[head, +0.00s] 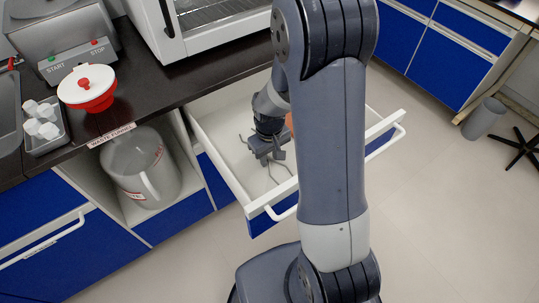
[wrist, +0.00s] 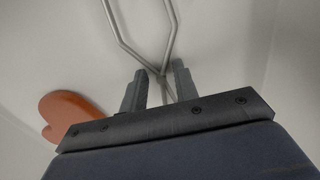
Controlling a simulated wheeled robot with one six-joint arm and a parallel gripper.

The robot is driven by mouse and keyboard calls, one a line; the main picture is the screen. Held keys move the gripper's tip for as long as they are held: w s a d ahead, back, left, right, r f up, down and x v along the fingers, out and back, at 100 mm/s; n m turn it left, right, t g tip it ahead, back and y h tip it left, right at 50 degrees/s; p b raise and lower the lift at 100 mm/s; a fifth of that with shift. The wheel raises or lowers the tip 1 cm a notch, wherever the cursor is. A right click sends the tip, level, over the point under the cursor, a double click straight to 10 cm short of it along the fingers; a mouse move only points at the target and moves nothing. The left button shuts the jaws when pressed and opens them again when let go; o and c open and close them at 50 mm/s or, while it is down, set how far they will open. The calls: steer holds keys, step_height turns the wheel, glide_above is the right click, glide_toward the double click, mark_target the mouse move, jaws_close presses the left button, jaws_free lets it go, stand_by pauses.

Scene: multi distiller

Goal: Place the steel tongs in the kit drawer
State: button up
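The white kit drawer (head: 222,165) is pulled open below the dark counter. My gripper (head: 268,160) is low inside it, pointing down. The steel tongs show in the wrist view as thin grey bent rods (wrist: 143,52) that cross near my fingertips (wrist: 159,84). In the head view, parts of the tongs (head: 271,174) show beside my gripper, over the drawer floor; the rest is hidden by it. My two fingers stand apart, with a gap on both sides of the thin rods, so my gripper looks open. I cannot tell whether the tongs touch the floor.
An orange rounded object (wrist: 72,112) lies in the drawer left of my fingers in the wrist view. The drawer walls stand close around my gripper. A waste jug (head: 140,165) sits in an open cubby to the left. A red-and-white bowl (head: 88,88) stands on the counter.

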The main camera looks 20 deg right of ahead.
mark_target(269, 159)
steer(key=shift+o, duration=0.8)
step_height(269, 159, up, 12)
steer(key=p, duration=0.2)
steer(key=shift+r, duration=0.2)
steer(key=shift+a, duration=0.1)
